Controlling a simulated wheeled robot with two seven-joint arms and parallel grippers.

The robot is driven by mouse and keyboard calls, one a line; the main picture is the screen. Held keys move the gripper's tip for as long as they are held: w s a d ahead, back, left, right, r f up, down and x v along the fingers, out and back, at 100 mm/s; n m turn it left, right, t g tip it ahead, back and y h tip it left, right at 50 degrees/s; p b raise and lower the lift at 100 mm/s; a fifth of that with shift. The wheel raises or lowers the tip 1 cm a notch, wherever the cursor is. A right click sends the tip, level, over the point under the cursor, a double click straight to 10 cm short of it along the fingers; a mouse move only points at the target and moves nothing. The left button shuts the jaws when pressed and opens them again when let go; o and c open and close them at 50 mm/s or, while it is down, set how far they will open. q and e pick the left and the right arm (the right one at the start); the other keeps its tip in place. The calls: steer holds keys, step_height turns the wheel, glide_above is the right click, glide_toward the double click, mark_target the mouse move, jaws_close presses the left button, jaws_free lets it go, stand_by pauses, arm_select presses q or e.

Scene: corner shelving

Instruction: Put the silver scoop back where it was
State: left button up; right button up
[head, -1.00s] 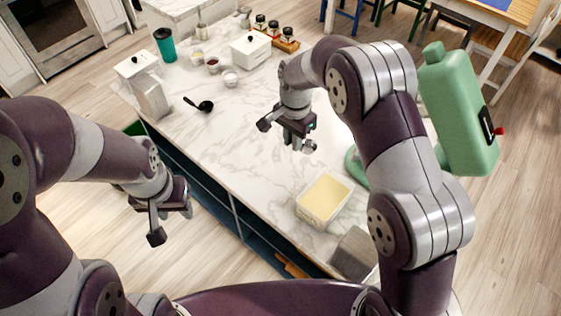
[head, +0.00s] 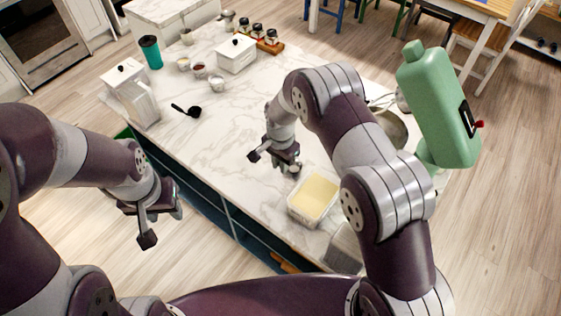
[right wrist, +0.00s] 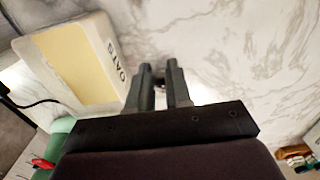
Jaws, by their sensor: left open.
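I cannot make out the silver scoop for certain. In the right wrist view a pale, shiny patch (right wrist: 203,92) shows behind my right gripper's fingers (right wrist: 159,82); I cannot tell if it is the scoop. Those fingers are close together, with something small and dark between them. In the head view my right gripper (head: 276,163) hangs over the marble counter, just behind and left of the tub with pale yellow contents (head: 313,198). The tub, lettered OATS, also shows in the right wrist view (right wrist: 112,60). My left gripper (head: 160,225) is open and empty, off the counter's left side.
The counter (head: 225,140) is clear around its middle. A black ladle (head: 187,111), white canisters (head: 237,53), small bowls (head: 216,83) and a teal cup (head: 151,51) stand further back.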

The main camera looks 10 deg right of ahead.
steer(key=o, duration=0.3)
steer(key=shift+r, duration=0.1)
steer(key=shift+r, duration=0.25)
step_height(320, 180, up, 11)
steer(key=b, duration=0.3)
steer(key=s+d+r+n, duration=0.1)
steer(key=s+d+n, duration=0.2)
steer(key=s, duration=0.3)
steer(key=s+d+r+n+t, duration=0.1)
steer(key=s+d+n, duration=0.2)
steer(key=s, duration=0.4)
steer(key=s+d+r+n, duration=0.1)
steer(key=s+d+n, duration=0.2)
steer(key=s, duration=0.4)
steer(key=shift+d+r, duration=0.3)
steer(key=shift+d, duration=0.5)
